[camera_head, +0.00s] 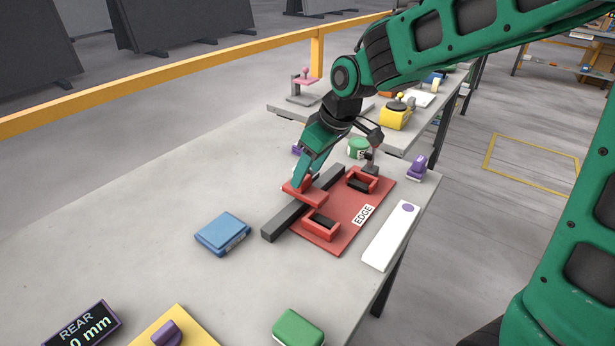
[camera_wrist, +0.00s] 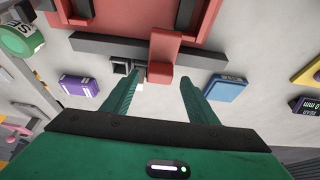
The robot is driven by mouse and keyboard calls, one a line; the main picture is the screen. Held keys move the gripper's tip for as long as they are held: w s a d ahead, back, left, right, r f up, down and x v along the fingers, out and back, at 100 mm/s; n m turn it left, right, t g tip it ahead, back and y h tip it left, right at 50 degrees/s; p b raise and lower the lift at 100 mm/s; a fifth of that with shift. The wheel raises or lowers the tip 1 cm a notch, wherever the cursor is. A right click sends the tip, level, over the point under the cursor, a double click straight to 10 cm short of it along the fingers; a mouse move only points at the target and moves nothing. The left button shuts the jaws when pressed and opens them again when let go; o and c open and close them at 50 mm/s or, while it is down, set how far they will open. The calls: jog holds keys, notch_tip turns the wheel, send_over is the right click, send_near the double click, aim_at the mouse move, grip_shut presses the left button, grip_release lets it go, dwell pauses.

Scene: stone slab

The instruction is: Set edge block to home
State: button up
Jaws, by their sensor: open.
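A red block (camera_head: 302,194) lies across the bar; in the wrist view this red block (camera_wrist: 164,52) reaches from the bar toward my fingers. My gripper (camera_head: 299,181) is directly at the red block in the head view. In the wrist view my gripper (camera_wrist: 161,76) is open, one finger on each side of the block's near end. Contact cannot be told.
A blue box (camera_head: 222,235) lies left of the bar. A white strip (camera_head: 390,238) lies right of the plate. A green can (camera_head: 358,148) and a purple item (camera_head: 417,168) stand behind. A green block (camera_head: 298,328) and a REAR display (camera_head: 77,326) are in front.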

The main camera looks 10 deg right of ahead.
aim_at(305, 187)
jog(key=shift+x, duration=1.6)
